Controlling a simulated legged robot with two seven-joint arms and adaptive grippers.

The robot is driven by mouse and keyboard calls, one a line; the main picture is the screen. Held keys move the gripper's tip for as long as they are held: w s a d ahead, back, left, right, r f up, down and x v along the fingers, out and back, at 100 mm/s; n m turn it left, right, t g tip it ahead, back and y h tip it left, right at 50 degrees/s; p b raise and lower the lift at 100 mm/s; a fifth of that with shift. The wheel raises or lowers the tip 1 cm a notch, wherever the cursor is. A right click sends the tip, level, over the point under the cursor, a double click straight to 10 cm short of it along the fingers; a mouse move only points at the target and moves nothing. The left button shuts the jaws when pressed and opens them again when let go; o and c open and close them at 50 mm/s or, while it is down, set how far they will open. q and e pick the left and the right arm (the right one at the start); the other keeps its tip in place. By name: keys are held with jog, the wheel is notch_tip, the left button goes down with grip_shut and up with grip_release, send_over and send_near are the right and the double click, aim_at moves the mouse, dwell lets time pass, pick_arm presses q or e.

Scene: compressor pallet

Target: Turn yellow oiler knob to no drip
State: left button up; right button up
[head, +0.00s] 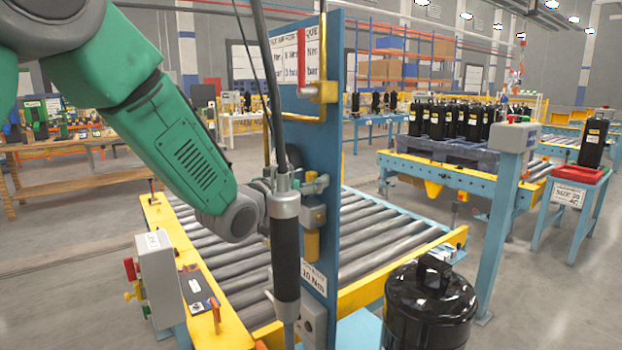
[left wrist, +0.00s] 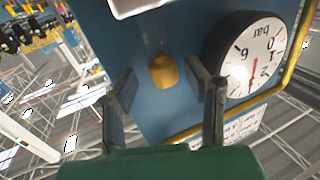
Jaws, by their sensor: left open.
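The yellow oiler knob (left wrist: 163,72) shows in the left wrist view, in front of the blue panel (left wrist: 145,30). A faint clear part adjoins it. My left gripper (left wrist: 159,80) is open, with one dark finger on each side of the knob and a gap between each finger and it. Whether the fingertips reach the knob's depth I cannot tell. In the head view my green left arm comes down to the blue panel (head: 332,100), and the hanging black tool (head: 286,250) hides much of my left gripper. My right gripper is not in view.
A round gauge (left wrist: 252,60) and yellow pipe (left wrist: 290,85) lie close right of the fingers in the left wrist view. In the head view, a roller conveyor (head: 380,225) lies behind the panel, and a black compressor (head: 430,305) stands at front right.

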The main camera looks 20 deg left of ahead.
pick_arm(q)
jog(key=shift+w, duration=0.2)
jog(key=shift+a, duration=0.15)
jog(key=shift+a, duration=0.1)
grip_shut()
jog(key=shift+r, duration=0.1)
